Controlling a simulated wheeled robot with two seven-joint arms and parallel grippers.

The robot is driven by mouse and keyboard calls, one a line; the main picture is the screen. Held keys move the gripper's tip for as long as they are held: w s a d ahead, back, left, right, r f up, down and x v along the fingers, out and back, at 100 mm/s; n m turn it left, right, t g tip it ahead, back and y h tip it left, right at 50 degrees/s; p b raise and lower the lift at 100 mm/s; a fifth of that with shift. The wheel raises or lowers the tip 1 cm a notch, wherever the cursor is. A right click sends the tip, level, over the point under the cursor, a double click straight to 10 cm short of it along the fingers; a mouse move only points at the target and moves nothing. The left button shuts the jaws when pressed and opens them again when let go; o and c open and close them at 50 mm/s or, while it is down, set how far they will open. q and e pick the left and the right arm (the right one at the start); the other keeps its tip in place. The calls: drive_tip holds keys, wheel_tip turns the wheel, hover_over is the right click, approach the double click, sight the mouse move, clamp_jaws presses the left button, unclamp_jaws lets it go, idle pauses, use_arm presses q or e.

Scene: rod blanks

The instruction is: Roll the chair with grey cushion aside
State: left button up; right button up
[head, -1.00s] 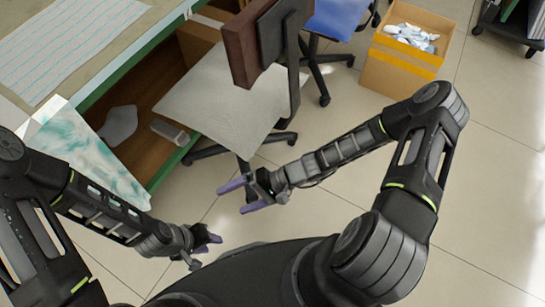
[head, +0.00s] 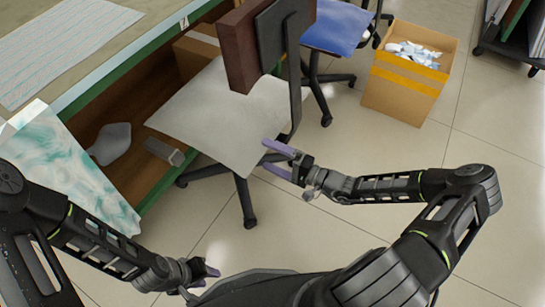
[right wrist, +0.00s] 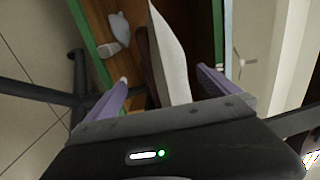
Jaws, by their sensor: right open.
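My right gripper (head: 269,155) is open at the seat's right front side, near the backrest post. In the right wrist view, the pale cushion edge (right wrist: 172,50) lies between the two purple fingers (right wrist: 163,85); contact cannot be told. My left gripper (head: 205,275) is low at the bottom left, away from the chair; its opening is unclear.
A green-edged workbench (head: 120,60) with an open shelf runs along the left. A marbled teal board (head: 70,165) leans by it. A blue chair (head: 335,28) and a cardboard box (head: 405,90) stand behind.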

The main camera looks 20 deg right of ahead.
drive_tip(key=b+x, duration=0.1)
drive_tip(key=x, duration=0.5)
drive_tip(key=shift+w+a+f+b, duration=0.1)
drive_tip(key=shift+a+b, duration=0.1)
drive_tip(key=shift+b, duration=0.1)
drive_tip(key=shift+w+a, duration=0.35)
drive_tip(key=shift+w, duration=0.1)
drive_tip(key=shift+c, duration=0.6)
drive_tip(key=c, duration=2)
drive_tip(key=shift+s, duration=0.1)
